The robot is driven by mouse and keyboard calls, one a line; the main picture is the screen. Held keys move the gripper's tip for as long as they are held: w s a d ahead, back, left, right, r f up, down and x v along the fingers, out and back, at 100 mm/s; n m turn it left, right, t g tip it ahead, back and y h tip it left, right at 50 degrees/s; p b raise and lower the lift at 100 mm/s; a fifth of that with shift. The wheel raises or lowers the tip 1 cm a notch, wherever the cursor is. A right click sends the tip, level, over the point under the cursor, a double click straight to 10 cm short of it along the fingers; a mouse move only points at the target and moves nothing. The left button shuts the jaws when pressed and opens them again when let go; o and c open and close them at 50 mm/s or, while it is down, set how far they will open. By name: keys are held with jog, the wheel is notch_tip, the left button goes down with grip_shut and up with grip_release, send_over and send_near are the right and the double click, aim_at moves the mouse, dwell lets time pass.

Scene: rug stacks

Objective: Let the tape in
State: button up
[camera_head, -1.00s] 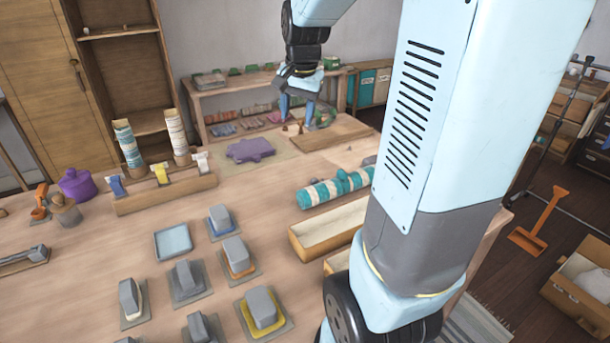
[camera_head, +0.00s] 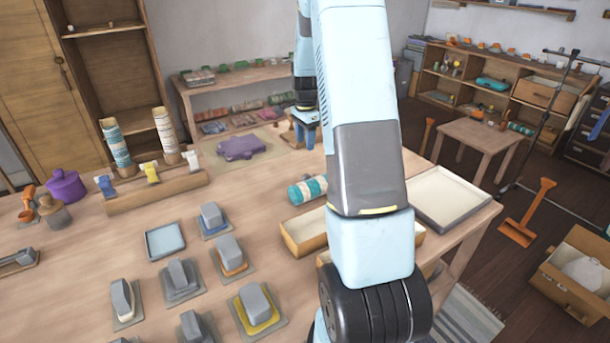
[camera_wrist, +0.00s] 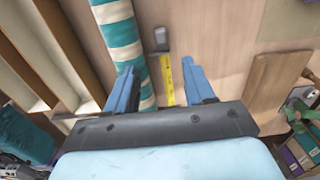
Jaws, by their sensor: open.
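The tape measure shows in the wrist view, with a small grey case (camera_wrist: 162,38) and a yellow tape strip (camera_wrist: 167,78) drawn out of it towards me. The strip lies on the wooden table, close beside a teal-and-white striped roll. My gripper (camera_wrist: 157,68) is open and empty. Its two blue fingers stand on either side of the strip in the picture, apart from it; the near end of the strip is hidden by the gripper's bar. In the head view my gripper (camera_head: 306,130) is over the far part of the table, and my arm hides the tape there.
The striped roll (camera_wrist: 120,38) lies to the left of the strip, with wooden trays (camera_wrist: 40,45) beyond it. A wooden board (camera_wrist: 278,82) lies to the right. Bare table shows around the case.

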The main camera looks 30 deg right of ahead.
aim_at(306, 175)
jog(key=f, duration=1.4)
jog(key=shift+w+d+f, duration=0.15)
jog(key=shift+d+f, duration=0.05)
jog(key=shift+f, duration=0.15)
jog(key=shift+c, duration=0.3)
grip_shut()
